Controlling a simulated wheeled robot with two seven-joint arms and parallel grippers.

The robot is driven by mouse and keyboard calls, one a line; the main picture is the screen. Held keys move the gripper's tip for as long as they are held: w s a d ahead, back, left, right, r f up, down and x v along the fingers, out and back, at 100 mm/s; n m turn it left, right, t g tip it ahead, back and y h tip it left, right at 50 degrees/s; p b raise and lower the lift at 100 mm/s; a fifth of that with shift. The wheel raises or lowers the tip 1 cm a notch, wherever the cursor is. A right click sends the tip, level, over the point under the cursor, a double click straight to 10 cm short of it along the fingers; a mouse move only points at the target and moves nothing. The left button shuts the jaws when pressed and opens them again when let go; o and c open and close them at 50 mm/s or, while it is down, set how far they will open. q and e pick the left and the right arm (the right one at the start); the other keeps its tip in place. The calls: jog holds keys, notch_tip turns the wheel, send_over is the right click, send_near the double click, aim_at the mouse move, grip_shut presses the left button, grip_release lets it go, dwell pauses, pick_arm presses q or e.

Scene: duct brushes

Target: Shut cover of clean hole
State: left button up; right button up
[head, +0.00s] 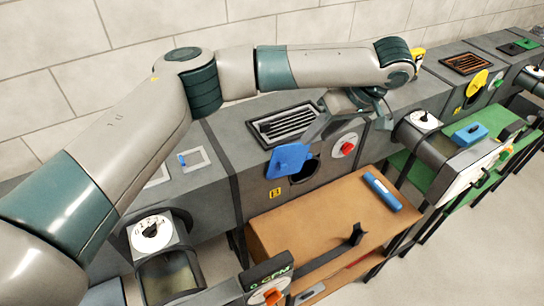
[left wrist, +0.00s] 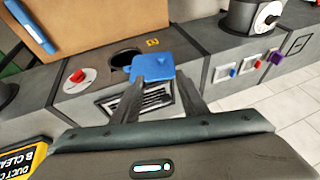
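A blue cover (head: 288,160) stands swung aside at the upper left of a dark round hole (head: 303,173) in the grey duct's front. Part of the hole's opening shows. In the left wrist view the blue cover (left wrist: 152,68) is beside the dark hole (left wrist: 125,58). My left gripper (head: 305,138) reaches down from the right to the cover. In the wrist view its two fingers (left wrist: 158,80) are apart, with the cover just beyond and between the tips. I cannot tell whether they touch it. My right gripper is not in view.
A white dial with a red knob (head: 346,146) is right of the hole. A slatted vent (head: 285,124) is on top of the duct. A brown table (head: 310,215) with a blue bar (head: 382,192) stands in front. A yellow cover (head: 477,83) is farther right.

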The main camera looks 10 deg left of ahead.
aim_at(285, 167)
pick_arm(q)
jog(key=shift+w+a, duration=0.1)
jog(key=shift+a, duration=0.15)
jog(key=shift+d, duration=0.15)
jog(key=p+x, duration=0.1)
jog(key=x, duration=1.6)
jog(key=shift+w+f, duration=0.1)
grip_shut()
